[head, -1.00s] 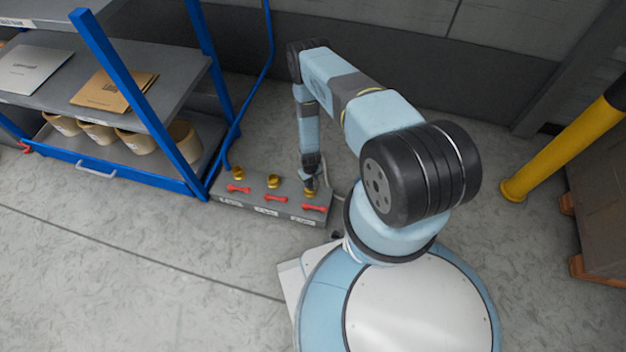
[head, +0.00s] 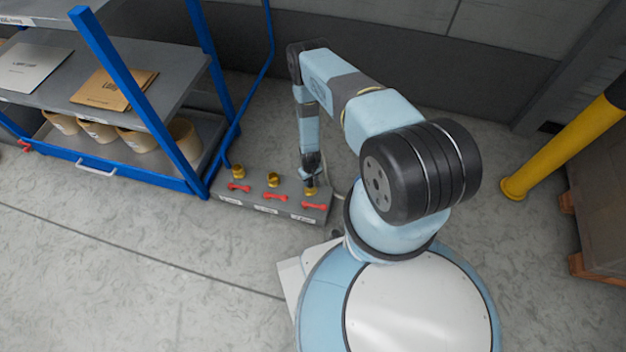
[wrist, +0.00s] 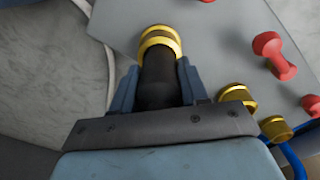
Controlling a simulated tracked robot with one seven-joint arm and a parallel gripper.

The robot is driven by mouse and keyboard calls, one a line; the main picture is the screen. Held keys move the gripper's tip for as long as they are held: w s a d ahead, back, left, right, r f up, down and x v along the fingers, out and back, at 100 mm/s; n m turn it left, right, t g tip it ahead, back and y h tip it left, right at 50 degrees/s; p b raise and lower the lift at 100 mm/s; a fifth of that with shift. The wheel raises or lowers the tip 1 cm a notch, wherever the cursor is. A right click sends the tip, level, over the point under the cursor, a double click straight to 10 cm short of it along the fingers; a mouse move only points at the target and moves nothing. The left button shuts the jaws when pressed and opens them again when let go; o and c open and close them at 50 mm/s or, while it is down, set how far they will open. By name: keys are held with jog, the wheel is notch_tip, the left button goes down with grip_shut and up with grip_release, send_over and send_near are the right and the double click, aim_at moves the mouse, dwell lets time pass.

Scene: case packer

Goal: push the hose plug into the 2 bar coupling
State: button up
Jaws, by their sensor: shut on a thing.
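My gripper (head: 310,180) points down over the right-hand brass coupling (head: 311,191) of the grey block (head: 243,199) on the floor. In the wrist view my gripper (wrist: 157,70) is shut on the black hose plug (wrist: 158,92), one blue finger on each side. The plug's front end meets a brass ring (wrist: 160,39), which appears to be that coupling, and they are in line. How deep the plug sits is hidden. The middle coupling (head: 273,179) and left coupling (head: 238,171) are bare. The block's labels are too small to read.
Red handles (head: 276,197) stand along the block, one in front of each coupling. A blue-framed shelf (head: 160,140) with bins is close on the left. A pale hose runs beside the block. A yellow post (head: 562,148) stands at the right; the front floor is clear.

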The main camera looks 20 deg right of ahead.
jog(key=shift+f, duration=0.15)
jog(key=o, duration=1.3)
notch_tip(320, 180, up, 14)
jog(key=shift+f, duration=0.15)
dwell(0.5)
